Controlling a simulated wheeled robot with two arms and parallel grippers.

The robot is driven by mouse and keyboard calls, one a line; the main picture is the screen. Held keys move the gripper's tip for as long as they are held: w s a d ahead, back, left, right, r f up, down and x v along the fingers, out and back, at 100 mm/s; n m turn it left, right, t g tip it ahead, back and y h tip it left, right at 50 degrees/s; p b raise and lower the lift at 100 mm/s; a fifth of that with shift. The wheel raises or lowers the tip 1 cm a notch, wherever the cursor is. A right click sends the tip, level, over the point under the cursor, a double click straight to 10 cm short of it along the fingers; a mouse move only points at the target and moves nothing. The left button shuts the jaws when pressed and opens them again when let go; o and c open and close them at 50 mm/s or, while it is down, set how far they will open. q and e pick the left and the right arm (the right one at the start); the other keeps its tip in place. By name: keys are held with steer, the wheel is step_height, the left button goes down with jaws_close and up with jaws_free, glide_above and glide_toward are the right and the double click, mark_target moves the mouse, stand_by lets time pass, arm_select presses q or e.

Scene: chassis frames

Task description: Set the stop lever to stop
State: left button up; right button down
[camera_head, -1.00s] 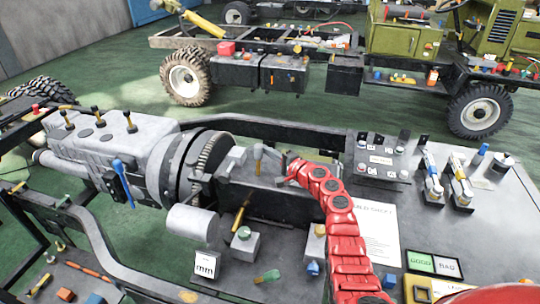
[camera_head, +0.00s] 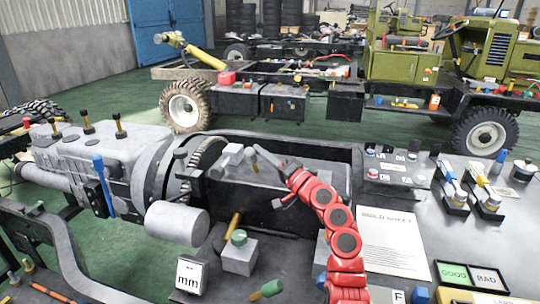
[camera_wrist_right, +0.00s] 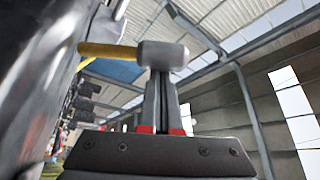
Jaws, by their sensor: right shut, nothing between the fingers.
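My right gripper (camera_head: 262,153) is at the end of the red arm, over the dark housing behind the engine in the head view. In the right wrist view its fingers (camera_wrist_right: 158,100) are together with nothing between them. A grey cylindrical head (camera_wrist_right: 162,55) with a yellow handle (camera_wrist_right: 108,50) shows at the fingertips there; I cannot tell whether they touch. In the head view a small light-grey fitting (camera_head: 232,152) stands just left of the fingertips. I cannot tell which part is the stop lever. A yellow-handled lever (camera_head: 234,222) leans against the housing's near side. My left gripper is not in view.
The grey engine (camera_head: 85,155) with a blue handle (camera_head: 103,185) is at the left. A green-topped button box (camera_head: 239,255) and an mm gauge (camera_head: 190,274) are in front. A printed sheet (camera_head: 392,243) and a GOOD/BAD panel (camera_head: 470,276) lie at the right.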

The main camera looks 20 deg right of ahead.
steer(key=shift+s, duration=0.1)
stand_by(0.6)
steer(key=v, duration=0.7)
steer(key=shift+s+d, duration=0.15)
steer(key=shift+d, duration=0.05)
